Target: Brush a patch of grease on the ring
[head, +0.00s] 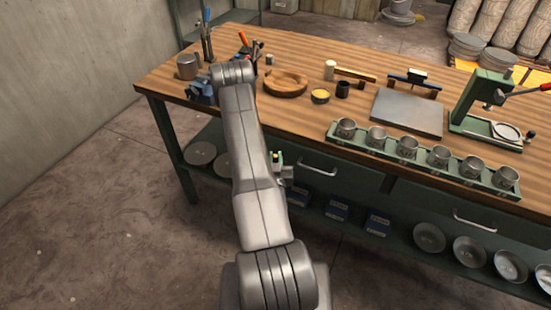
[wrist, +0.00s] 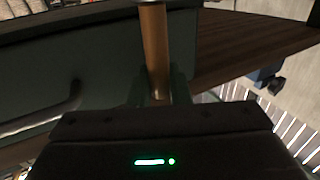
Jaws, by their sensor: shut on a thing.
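My gripper (wrist: 158,92) is shut on an upright wooden handle (wrist: 155,50) with a metal collar at its top, seemingly the brush; its bristles are out of view. In the head view my arm mostly hides the gripper, near the bench's front edge. A round wooden ring-like piece (head: 285,92) lies on the bench, right of my arm. No grease patch can be made out on either.
The wooden bench (head: 300,115) has a green tray of metal cups (head: 408,148) along its front, a grey plate (head: 407,112) and a green press (head: 487,98) at right. A drawer handle (head: 317,172) juts from the front.

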